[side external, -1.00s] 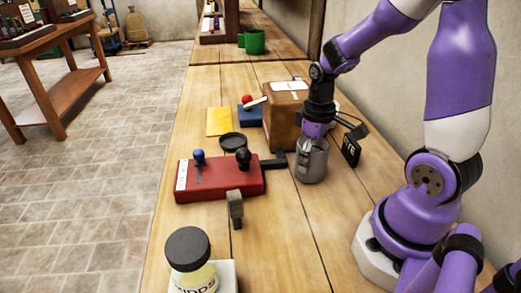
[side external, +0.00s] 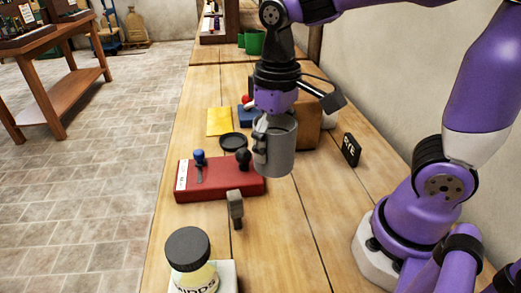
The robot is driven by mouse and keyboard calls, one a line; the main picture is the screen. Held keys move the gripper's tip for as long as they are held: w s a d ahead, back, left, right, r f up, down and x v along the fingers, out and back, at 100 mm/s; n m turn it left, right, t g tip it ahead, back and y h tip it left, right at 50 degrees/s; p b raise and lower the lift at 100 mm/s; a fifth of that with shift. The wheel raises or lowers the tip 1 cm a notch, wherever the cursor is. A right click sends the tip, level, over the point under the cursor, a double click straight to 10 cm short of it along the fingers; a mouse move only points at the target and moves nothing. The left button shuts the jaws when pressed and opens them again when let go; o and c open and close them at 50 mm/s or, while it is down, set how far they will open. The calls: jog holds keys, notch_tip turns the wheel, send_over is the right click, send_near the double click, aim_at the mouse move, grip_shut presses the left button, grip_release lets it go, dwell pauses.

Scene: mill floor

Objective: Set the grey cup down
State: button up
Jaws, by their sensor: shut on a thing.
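The grey cup (side external: 281,150) hangs upright from my gripper (side external: 268,128), above the wooden table (side external: 275,235). My gripper is shut on the cup at its upper left side. My gripper's fingers are partly hidden against the cup.
A red block with two knobs (side external: 215,187) lies left of the cup. A small grey piece (side external: 236,210), a lidded jar (side external: 189,260), a black RYE sign (side external: 351,150), a brown box (side external: 310,125) and a yellow sheet (side external: 220,122) stand around. Bare table lies front right.

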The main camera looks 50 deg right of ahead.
jog(key=w+a+f+m, duration=0.1)
jog(key=w+a, duration=0.4)
jog(key=a, duration=0.2)
jog(key=w+a+m, duration=0.1)
jog(key=w+a, duration=0.4)
jog(key=a, duration=0.2)
jog(key=f, duration=1)
jog(key=shift+s+a+f, duration=0.1)
jog(key=shift+a+f, duration=0.15)
jog(key=shift+a, duration=0.15)
jog(key=shift+f, duration=0.15)
jog(key=o, duration=1.1)
